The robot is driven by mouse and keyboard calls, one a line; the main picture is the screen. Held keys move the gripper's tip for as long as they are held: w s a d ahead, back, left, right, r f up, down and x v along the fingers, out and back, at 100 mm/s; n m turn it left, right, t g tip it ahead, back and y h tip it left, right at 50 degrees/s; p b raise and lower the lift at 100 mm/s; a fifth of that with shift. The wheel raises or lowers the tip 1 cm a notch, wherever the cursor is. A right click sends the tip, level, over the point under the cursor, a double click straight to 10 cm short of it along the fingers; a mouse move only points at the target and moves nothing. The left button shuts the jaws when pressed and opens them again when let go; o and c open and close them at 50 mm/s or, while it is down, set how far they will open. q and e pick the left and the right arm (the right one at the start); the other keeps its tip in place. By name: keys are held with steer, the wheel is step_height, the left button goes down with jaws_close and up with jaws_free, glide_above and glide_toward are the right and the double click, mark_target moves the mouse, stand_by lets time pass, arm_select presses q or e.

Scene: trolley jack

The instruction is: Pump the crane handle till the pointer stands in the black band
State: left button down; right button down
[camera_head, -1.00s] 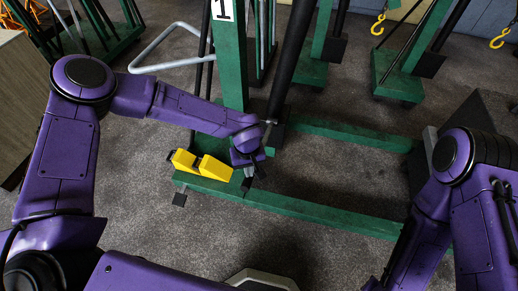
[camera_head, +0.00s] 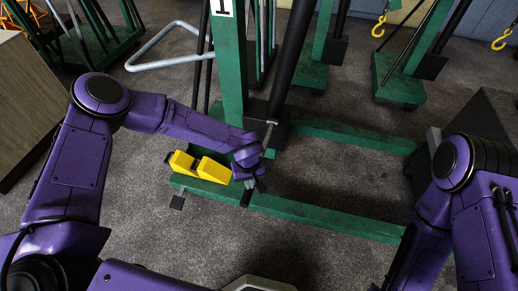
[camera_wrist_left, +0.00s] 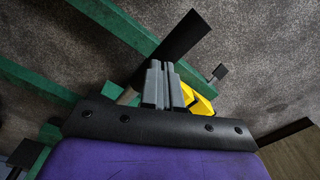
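The crane has a green post (camera_head: 229,65) with a white label reading 1, a slanting black cylinder (camera_head: 291,58) and green base legs (camera_head: 325,218). A short grey rod (camera_head: 268,132) stands beside my left wrist; I cannot tell whether it is the pump handle. My left gripper (camera_head: 253,184) is low over the near base leg, right of a yellow block (camera_head: 201,167). In the left wrist view its grey fingers (camera_wrist_left: 167,86) are close together, with nothing visible between them. The yellow block shows behind them (camera_wrist_left: 201,101). The pointer and black band cannot be made out. My right gripper is out of view.
A bent grey bar (camera_head: 165,52) sticks out left of the post. Other green frames (camera_head: 400,88) and yellow hooks (camera_head: 379,25) stand behind. Grey floor (camera_head: 335,184) is bare between the base legs.

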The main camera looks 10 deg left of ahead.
arm_select(q)
steer(key=shift+f+b, duration=1.35)
steer(key=shift+f, duration=1.25)
step_height(320, 180, up, 18)
steer(key=p, duration=1.6)
steer(key=shift+f+p, duration=0.25)
steer(key=shift+p, duration=0.1)
steer(key=shift+w, duration=0.1)
